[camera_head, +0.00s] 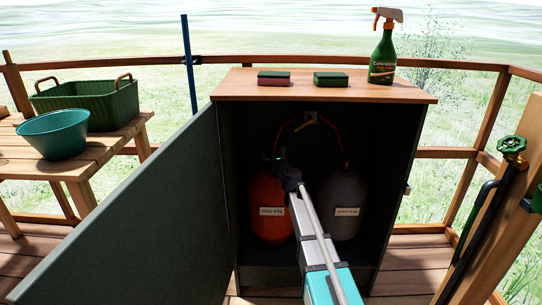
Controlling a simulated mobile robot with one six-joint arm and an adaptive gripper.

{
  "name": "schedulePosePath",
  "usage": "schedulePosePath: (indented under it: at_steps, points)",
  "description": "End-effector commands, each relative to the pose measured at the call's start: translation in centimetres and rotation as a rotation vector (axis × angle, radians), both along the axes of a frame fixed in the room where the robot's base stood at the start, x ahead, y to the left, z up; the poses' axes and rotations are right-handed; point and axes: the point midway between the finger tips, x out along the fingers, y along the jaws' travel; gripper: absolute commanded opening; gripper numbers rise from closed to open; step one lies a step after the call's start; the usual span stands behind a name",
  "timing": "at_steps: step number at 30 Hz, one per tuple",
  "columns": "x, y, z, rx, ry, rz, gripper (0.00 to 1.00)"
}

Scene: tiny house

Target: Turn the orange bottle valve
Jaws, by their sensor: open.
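The orange bottle (266,212) stands upright at the left inside the open dark cabinet (230,165), with a white label on its front. My arm reaches into the cabinet from the front. My gripper (279,160) is at the top of the orange bottle, small and dark in the picture. It is open. The bottle's valve is hidden behind or beside my gripper, so I cannot tell whether the fingers touch it. An orange hose (285,128) rises from the bottle's top towards a fitting on the back wall.
A grey bottle (346,200) stands close on the right. The cabinet door (130,215) is swung open to the left. On the cabinet top are two sponges (273,78) (330,79) and a green spray bottle (383,58). A green tap (512,146) is at far right.

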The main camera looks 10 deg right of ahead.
Motion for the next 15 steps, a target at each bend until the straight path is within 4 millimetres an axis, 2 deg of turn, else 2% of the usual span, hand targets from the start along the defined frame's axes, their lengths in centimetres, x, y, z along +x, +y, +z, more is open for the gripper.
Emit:
schedulePosePath:
  at_steps: [11, 15]
  points:
    - [0.3, 0.09, 0.0, 0.0, 0.0, 0.0, 0.67]
    - [0.29, 0.08, 0.0, 0.0, 0.0, 0.0, 0.43]
